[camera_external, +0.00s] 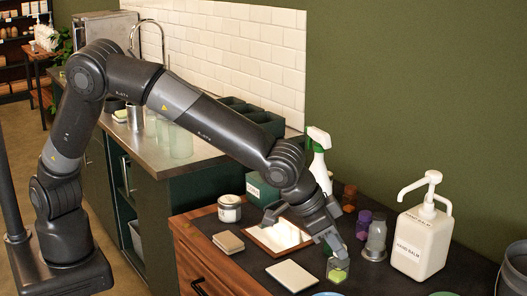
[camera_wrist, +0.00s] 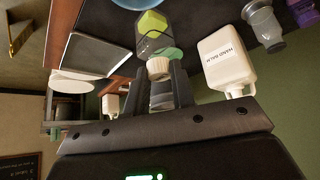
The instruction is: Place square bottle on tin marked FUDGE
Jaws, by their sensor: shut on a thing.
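The square bottle (camera_external: 338,270) is small and clear, with green contents low in it. It sits below my gripper (camera_external: 330,242) near the front of the dark counter. In the wrist view the bottle (camera_wrist: 152,32) shows its pale ribbed cap between the fingertips of my gripper (camera_wrist: 157,72), which is shut on it. I cannot tell if its base touches the counter. A round pale tin (camera_external: 229,209) with a dark rim and a green box (camera_external: 262,190) with a pale label stand further left; I cannot read FUDGE on either.
A white HAND BALM pump bottle (camera_external: 421,238) stands to the right. A grey bottle (camera_external: 376,236) and a purple-topped container (camera_external: 363,224) are close behind my gripper. A white tile (camera_external: 291,276), a framed tray (camera_external: 279,237) and tan coasters (camera_external: 228,241) lie left. A spray bottle (camera_external: 319,160) stands behind.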

